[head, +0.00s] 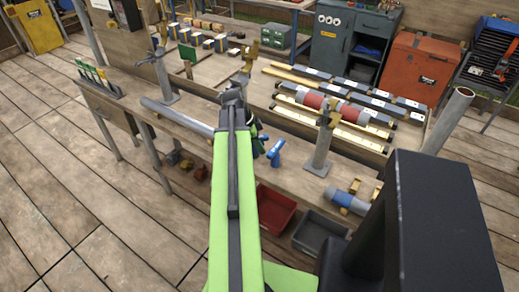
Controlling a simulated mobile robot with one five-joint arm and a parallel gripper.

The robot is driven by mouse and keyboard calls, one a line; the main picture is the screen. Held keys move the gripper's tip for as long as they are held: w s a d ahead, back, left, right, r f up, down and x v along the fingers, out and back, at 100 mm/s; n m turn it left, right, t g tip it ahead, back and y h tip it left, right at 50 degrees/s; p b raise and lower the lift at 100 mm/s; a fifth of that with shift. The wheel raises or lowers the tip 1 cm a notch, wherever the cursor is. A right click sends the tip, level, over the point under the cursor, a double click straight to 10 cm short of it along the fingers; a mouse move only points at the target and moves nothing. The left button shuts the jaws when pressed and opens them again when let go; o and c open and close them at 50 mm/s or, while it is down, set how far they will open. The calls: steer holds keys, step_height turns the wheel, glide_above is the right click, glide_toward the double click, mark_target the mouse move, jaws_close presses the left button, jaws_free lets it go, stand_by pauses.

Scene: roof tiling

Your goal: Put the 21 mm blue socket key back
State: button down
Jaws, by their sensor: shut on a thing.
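My gripper (259,139) is at the end of my green arm, low over the front part of the wooden bench. It is mostly hidden by the arm, and its fingers are small and dark. It is shut on a blue piece, which looks like the blue socket key (275,152) and shows just right of the gripper, tilted. I cannot read a size on it, and cannot tell whether its lower end touches the bench. No empty place for the key can be made out clearly.
A grey post (320,150) with a brass top stands right of the gripper. A grey tube (178,117) lies to the left. A blue-and-grey cylinder (347,201) lies at the right front. A red bin (275,208) and a dark bin (320,234) sit below the bench edge.

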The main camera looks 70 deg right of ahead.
steer(key=shift+f, duration=0.15)
steer(key=c, duration=1.1)
jaws_free()
steer(key=p+v, duration=1)
steer(key=v, duration=0.1)
steer(key=shift+r+p, duration=0.35)
steer(key=shift+r, duration=0.05)
steer(key=shift+w+a+r+p, duration=0.15)
steer(key=shift+w+r+p, duration=0.1)
steer(key=shift+r+p, duration=0.1)
steer(key=shift+f, duration=0.1)
steer(key=shift+s, duration=0.2)
